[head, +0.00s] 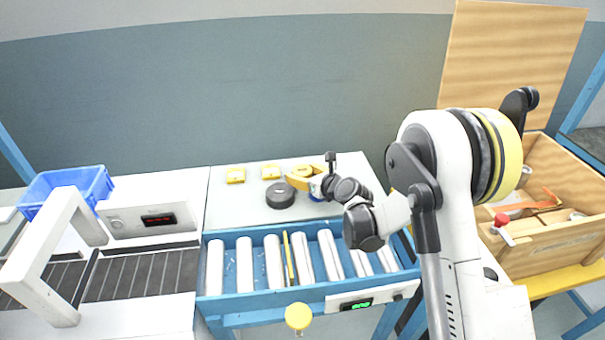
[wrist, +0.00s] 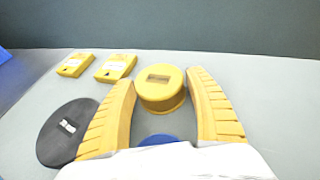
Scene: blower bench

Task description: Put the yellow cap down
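The yellow cap (wrist: 162,94) is round, with a dark rectangular slot in its top. In the wrist view it sits between the tips of my gripper's two yellow ribbed fingers (wrist: 161,82). Both fingertips appear to touch its sides, so the gripper looks shut on it. In the head view my gripper (head: 303,178) is low over the light grey tabletop (head: 235,208); the cap cannot be told apart from the yellow fingers there. I cannot tell whether the cap touches the table.
A black disc (head: 280,195) lies left of my gripper. Two yellow boxes (head: 235,175) (head: 269,171) lie behind it. A blue round thing (wrist: 158,140) shows between the fingers, nearer the wrist. A roller conveyor (head: 244,265) runs in front. A wooden crate (head: 550,240) stands right.

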